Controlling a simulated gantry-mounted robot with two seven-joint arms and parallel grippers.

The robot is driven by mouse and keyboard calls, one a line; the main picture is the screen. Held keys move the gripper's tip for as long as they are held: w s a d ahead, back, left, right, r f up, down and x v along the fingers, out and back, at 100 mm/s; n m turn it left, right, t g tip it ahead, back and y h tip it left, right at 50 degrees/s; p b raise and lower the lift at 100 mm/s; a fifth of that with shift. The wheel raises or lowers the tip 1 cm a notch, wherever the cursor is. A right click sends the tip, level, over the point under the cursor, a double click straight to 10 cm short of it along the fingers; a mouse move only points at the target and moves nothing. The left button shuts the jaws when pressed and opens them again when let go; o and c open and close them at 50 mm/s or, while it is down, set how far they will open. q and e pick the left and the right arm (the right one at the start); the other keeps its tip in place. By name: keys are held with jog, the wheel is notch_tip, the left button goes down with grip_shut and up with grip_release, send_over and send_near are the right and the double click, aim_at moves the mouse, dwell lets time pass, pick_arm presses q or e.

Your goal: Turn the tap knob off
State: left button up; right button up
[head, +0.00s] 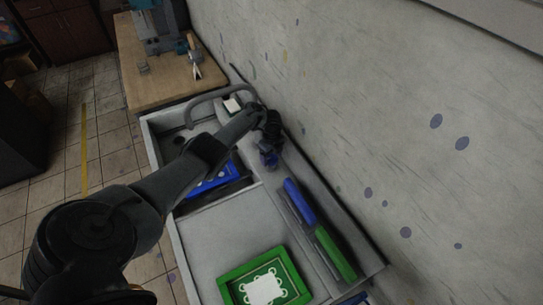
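The grey tap spout (208,94) curves over the far end of the sink, beside the wall. My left arm crosses the sink from the lower left. My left gripper (270,147) is at the sink's back ledge, close to the tap's base and the wall. The gripper is dark and small here, and I cannot tell whether its fingers are open or shut. A small dark blue part shows at the gripper; I cannot tell if it belongs to the gripper. I cannot make out the tap knob; the gripper and forearm cover that area. My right gripper is not in view.
A blue frame (213,186) lies in the sink basin, partly under my arm. A green frame (231,286) with a white design lies on the near counter. Blue and green bars (336,254) lie along the back ledge. A wooden table (150,88) stands beyond the sink.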

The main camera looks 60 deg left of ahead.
aim_at(272, 157)
pick_arm(q)
jog(key=shift+r, duration=0.1)
notch_tip(272, 157, up, 11)
jog(key=p, duration=0.3)
jog(key=shift+f, duration=0.2)
dwell(0.7)
